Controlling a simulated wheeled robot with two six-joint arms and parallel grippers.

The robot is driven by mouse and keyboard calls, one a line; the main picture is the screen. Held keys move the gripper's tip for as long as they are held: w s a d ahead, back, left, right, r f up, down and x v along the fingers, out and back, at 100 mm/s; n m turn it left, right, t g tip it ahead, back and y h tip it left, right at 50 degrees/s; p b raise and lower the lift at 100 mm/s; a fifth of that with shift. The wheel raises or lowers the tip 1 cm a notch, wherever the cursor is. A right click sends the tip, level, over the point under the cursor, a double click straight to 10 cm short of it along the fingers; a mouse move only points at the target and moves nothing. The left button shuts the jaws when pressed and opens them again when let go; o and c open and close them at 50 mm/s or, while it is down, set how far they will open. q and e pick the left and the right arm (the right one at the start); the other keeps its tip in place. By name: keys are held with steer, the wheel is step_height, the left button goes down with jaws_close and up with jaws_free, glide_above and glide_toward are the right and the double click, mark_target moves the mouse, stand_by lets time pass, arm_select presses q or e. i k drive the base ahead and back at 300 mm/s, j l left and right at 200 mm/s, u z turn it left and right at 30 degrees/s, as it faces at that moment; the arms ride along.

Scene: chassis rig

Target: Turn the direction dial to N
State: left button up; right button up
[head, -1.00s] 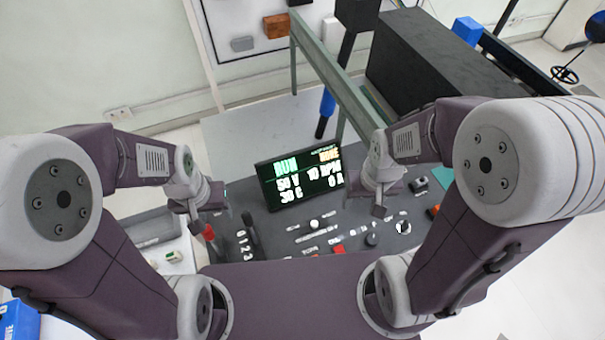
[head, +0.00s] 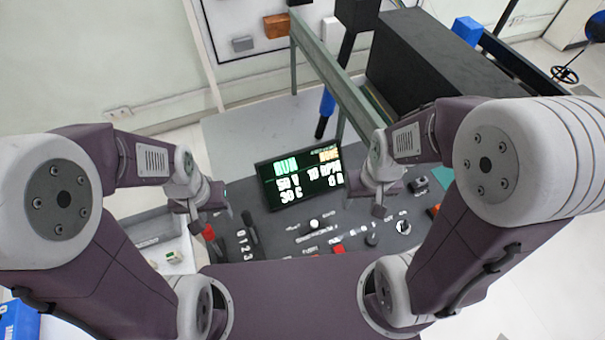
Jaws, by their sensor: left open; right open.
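The grey control panel (head: 280,233) lies in front of me with several knobs and switches. A small dark round knob (head: 372,239) sits near its right part, and a white-marked round control (head: 403,227) is to the right of that. The lettering is too small to tell which is the direction dial or where it points. My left gripper (head: 195,227) is open over the panel's left edge, beside a red-topped control. My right gripper (head: 379,211) is open and empty above the panel's right part, just beyond the dark knob in the picture.
A lit display (head: 300,177) reading RUN stands at the panel's back between my grippers. A red button (head: 338,249), a white round knob (head: 315,223) and a black lever (head: 249,221) by numbers are on the panel. A black box (head: 440,60) stands behind.

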mark_target(372, 240)
steer(key=k+l+z, duration=0.2)
steer(key=k+z, duration=0.3)
steer(key=k+l+z, duration=0.45)
steer(key=j, duration=0.1)
